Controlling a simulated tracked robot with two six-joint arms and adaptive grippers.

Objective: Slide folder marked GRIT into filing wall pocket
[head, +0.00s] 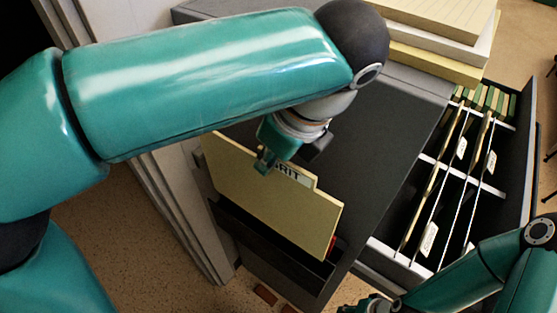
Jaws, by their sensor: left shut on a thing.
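The cream folder (275,210) has a tab reading GRIT, partly covered by my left gripper. My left gripper (266,160) is shut on the folder's upper edge near the tab. The dark wall pocket (265,245) is on the side of the grey cabinet, directly below the folder. The folder's lower edge meets the pocket's mouth; I cannot tell how far it is inside. My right gripper (368,304) shows only in part at the bottom edge, and its jaws cannot be made out.
An open drawer (525,165) with hanging files is at the right. Stacked paper pads (440,30) lie on the grey cabinet (365,150). A small red thing (333,245) shows beside the folder's right edge. Speckled floor (110,215) lies open at the lower left.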

